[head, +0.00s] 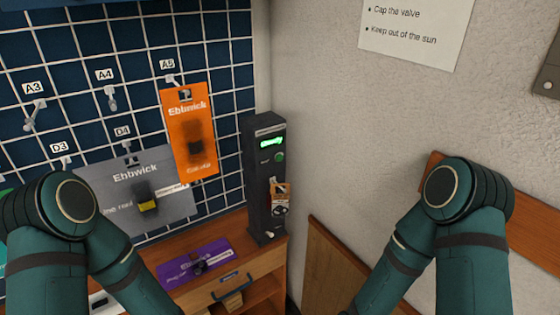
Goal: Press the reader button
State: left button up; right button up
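The reader (262,180) is a tall dark grey box standing upright at the right end of the wooden bench, near the wall corner. It has a lit green display (271,142) near the top; its text is too small to read for certain. A round green button (280,157) sits just below the display and is uncovered. A small orange tag (280,198) hangs on the lower front of the reader. Both my forearms run down past the bottom edge of the head view, so neither gripper shows. No part of my arms touches the reader.
A blue grid panel holds hooks, an orange card (190,130) and a grey card (138,192). A purple card (200,264) lies on the bench (255,262), above a drawer handle (231,288). A notice (415,30) hangs on the wall. The space before the reader is clear.

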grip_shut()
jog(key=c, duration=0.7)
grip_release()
